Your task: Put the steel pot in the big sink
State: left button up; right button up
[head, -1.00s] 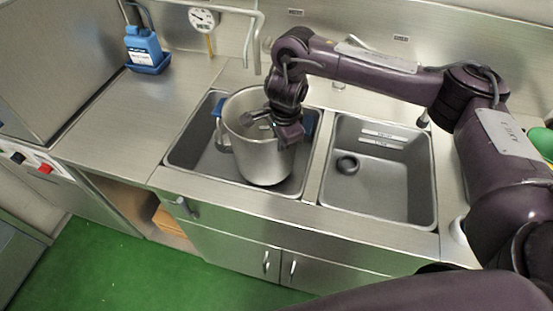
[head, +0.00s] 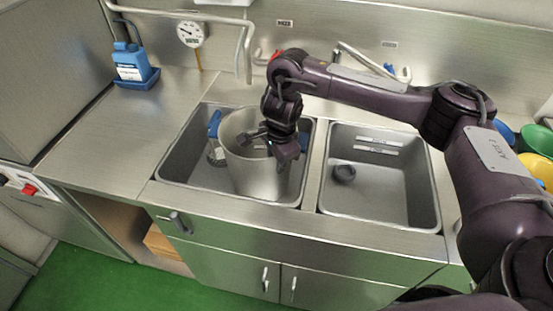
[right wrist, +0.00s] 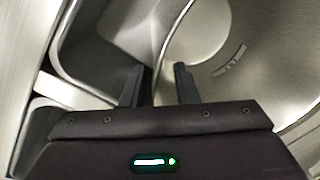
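Curved shiny steel of the pot (right wrist: 255,85) fills the right of that view. My left gripper is out of view.
A smaller empty sink (head: 385,195) with a dark drain lies to the right. A blue bottle (head: 130,62) in a blue holder stands at the back left. A pipe (head: 243,50) and a gauge (head: 191,34) are behind the sinks. Coloured bowls (head: 537,140) sit at the far right.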

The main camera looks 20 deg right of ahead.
jog(key=shift+r, duration=0.1)
jog(key=shift+r, duration=0.25)
notch_tip(320, 180, up, 11)
jog(key=s+p, duration=0.1)
jog(key=shift+s+d+r+p, duration=0.15)
jog(key=shift+s+r+p, duration=0.1)
jog(key=shift+p, duration=0.1)
